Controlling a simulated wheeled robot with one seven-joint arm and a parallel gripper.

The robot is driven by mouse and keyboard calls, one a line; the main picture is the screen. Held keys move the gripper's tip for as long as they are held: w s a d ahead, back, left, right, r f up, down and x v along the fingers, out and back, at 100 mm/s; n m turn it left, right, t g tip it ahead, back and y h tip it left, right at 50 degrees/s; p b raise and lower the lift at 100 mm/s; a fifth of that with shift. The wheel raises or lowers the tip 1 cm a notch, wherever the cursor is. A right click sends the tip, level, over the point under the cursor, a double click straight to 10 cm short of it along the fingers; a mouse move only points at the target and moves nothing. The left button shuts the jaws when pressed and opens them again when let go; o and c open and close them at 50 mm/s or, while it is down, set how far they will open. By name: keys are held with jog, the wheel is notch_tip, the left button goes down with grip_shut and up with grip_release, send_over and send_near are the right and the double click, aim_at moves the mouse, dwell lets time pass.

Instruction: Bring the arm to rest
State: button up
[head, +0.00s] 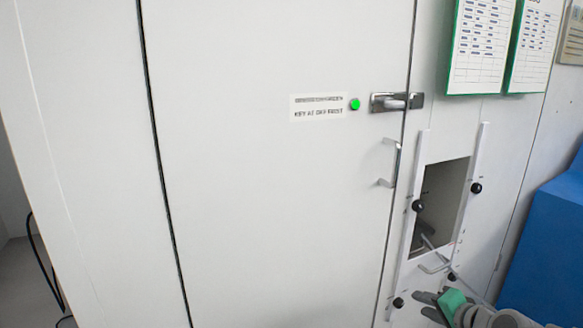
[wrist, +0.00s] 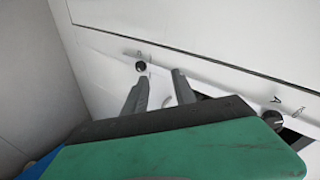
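My gripper (head: 424,304) is at the lower right of the head view, with my grey arm behind it and a green part on its body. It is in front of the wall, just below the framed opening (head: 432,215). In the wrist view my gripper (wrist: 159,76) has its two dark fingers apart, with a gap between them and nothing held. Its fingers point at a white panel with a black knob (wrist: 141,66) close to the left finger. The green body part hides the bottom of the wrist view.
A white door (head: 270,200) with a handle (head: 394,163), latch (head: 389,102) and green light (head: 355,104) fills the middle. White rails (head: 477,165) with black knobs flank the opening. A blue cabinet (head: 548,245) stands at right. A black cable (head: 42,260) hangs at left.

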jog(key=s+a+r+n+g+p, duration=0.1)
jog(key=a+r+n+g+p, duration=0.15)
jog(key=a+r+p, duration=0.35)
jog(key=s+a+r+n+g+p, duration=0.2)
jog(key=a+r+n+p, duration=0.15)
jog(key=a, duration=0.45)
jog(key=s+a+r+n+g+h+p, duration=0.2)
jog(key=s+a+r+n+p, duration=0.3)
jog(key=s, duration=0.7)
notch_tip(320, 180, up, 3)
jog(key=a+g+p, duration=0.1)
jog(key=a+p, duration=0.1)
jog(key=p, duration=0.1)
jog(key=shift+s+a+f+n+g, duration=0.2)
jog(key=shift+s+a+n+g, duration=0.05)
jog(key=shift+a+n+g, duration=0.1)
